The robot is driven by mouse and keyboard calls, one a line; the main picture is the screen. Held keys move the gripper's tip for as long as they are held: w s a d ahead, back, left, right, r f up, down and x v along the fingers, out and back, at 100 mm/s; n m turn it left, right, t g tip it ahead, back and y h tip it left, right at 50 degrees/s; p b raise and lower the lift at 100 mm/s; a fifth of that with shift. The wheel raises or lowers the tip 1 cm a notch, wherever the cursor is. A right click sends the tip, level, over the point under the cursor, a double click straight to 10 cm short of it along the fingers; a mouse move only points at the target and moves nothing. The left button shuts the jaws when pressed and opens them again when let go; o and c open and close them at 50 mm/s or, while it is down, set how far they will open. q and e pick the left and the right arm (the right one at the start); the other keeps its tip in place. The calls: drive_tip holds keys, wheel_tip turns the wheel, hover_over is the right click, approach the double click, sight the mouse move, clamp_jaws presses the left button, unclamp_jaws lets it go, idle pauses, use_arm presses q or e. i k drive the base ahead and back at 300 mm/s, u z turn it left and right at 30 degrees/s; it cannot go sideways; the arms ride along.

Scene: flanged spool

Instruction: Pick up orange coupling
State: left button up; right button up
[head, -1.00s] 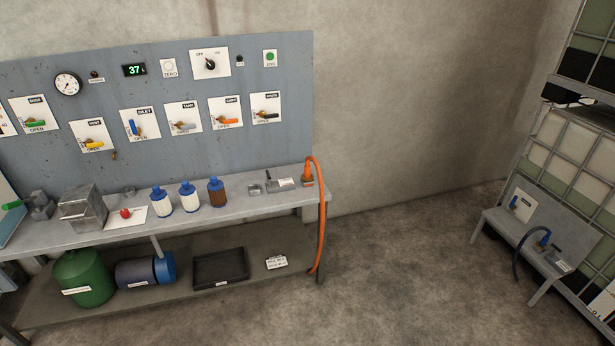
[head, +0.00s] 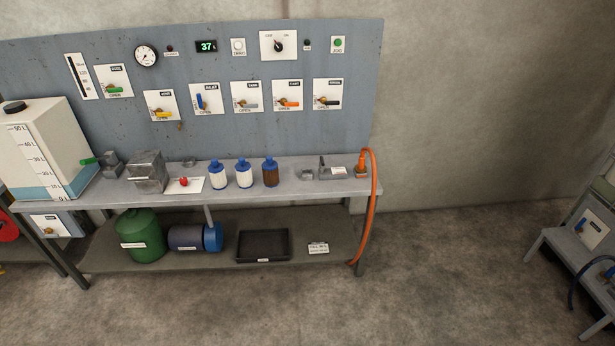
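The orange coupling (head: 361,163) stands at the right end of the grey bench top, in the head view. An orange hose (head: 372,215) runs from it over the bench's right edge and hangs down to the lower shelf. Neither of my grippers is in the head view, and nothing touches the coupling.
The bench (head: 325,187) carries blue-capped bottles (head: 243,175), a metal block (head: 147,172) and a white tank (head: 48,150). A green drum (head: 138,235) and a black tray (head: 263,246) are on the lower shelf. A smaller bench (head: 565,250) stands far right. The floor between is clear.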

sight(360, 167)
drive_tip(key=u, duration=0.3)
drive_tip(key=i, duration=0.7)
drive_tip(key=u, duration=0.45)
drive_tip(key=i, duration=1.25)
drive_tip(key=z, duration=0.2)
